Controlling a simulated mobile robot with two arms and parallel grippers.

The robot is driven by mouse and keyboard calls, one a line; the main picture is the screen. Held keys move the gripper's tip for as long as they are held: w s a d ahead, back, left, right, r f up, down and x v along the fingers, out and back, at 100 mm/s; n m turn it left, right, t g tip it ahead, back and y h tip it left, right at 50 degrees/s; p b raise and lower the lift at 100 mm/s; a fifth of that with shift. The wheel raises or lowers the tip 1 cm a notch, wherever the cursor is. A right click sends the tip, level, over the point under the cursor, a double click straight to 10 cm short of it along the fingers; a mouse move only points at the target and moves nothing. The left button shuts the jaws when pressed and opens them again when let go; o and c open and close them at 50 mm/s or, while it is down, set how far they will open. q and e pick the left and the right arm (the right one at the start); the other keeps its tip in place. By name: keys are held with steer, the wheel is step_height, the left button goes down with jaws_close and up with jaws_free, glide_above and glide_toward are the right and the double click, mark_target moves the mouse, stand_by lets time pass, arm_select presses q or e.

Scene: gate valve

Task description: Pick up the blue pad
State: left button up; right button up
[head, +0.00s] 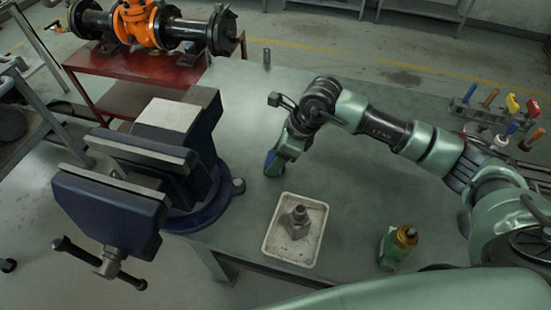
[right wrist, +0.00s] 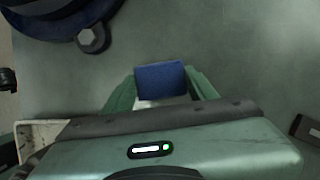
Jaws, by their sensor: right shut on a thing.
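The blue pad (right wrist: 161,79) is between the two green fingers of my right gripper (right wrist: 160,92) in the right wrist view. The fingers are shut on it, one on each side. In the head view the pad (head: 270,161) shows as a small blue patch at the tip of my right gripper (head: 274,165), low over the table or at its surface. I cannot tell whether the pad still touches the table. My left gripper is not in view.
A blue vise (head: 150,165) is left of my right gripper. A white tray (head: 268,240) with a metal fitting (head: 297,221) lies in front. A green-and-yellow bottle (head: 398,246) stands right of the tray. A tool rack (head: 500,115) is at right. An orange valve (head: 138,22) stands behind.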

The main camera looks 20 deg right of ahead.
step_height(320, 180, up, 20)
steer(key=b, duration=0.2)
stand_by(0.4)
